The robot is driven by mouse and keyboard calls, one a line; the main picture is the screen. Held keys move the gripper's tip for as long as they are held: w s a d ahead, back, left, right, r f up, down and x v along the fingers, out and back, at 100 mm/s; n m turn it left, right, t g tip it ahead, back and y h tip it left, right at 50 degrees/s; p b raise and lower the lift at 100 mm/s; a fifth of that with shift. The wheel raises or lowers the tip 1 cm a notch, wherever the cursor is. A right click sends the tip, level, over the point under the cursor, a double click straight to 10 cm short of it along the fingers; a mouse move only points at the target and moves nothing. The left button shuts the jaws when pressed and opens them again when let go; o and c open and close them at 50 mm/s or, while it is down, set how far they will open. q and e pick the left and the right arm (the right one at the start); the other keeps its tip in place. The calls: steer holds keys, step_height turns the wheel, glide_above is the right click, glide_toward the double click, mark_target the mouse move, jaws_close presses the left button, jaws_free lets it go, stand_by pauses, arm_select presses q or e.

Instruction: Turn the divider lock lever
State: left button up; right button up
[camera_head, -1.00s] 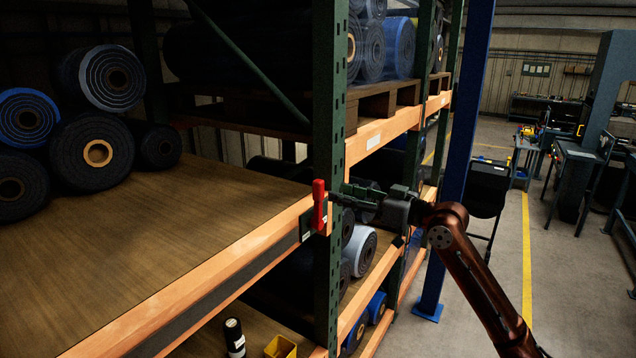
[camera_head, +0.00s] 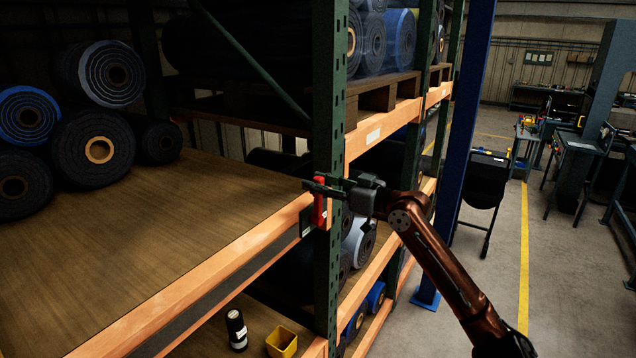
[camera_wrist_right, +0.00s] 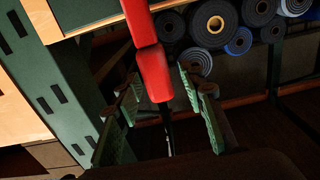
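The red lock lever (camera_head: 319,208) is mounted at the front edge of the wooden shelf, beside the green rack upright, and stands upright. My right gripper (camera_head: 318,187) is at the lever's upper part in the head view and covers some of it. In the right wrist view the red lever (camera_wrist_right: 155,72) comes down from the top, and its end lies between the two green fingers of my open right gripper (camera_wrist_right: 158,85). The fingers stand apart with a gap on either side of the lever; I see no contact. My left gripper is not in view.
The green upright (camera_head: 329,100) stands right behind the lever. The wooden shelf (camera_head: 170,225) carries dark rolls (camera_head: 92,150) at its left. A yellow bin (camera_head: 281,342) and a dark bottle (camera_head: 236,330) are below.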

jaws_close()
stand_by(0.4)
steer(key=shift+w+d, duration=0.1)
steer(key=shift+w+d+m+p, duration=0.4)
steer(key=shift+w+m+p, duration=0.2)
steer(key=shift+m+p, duration=0.3)
steer(key=shift+w+d+f+m+p, duration=0.1)
steer(key=shift+w+d+m+p, duration=0.35)
steer(key=shift+w+m+p, duration=0.25)
steer(key=shift+w+d+f+m+p, duration=0.55)
steer(key=shift+w+m, duration=0.2)
steer(key=shift+m, duration=0.25)
steer(key=shift+w+d+f+m+p, duration=0.3)
steer(key=shift+w+d+f+m, duration=0.25)
steer(key=shift+m, duration=0.45)
steer(key=shift+w+r, duration=0.1)
steer(key=shift+w, duration=0.05)
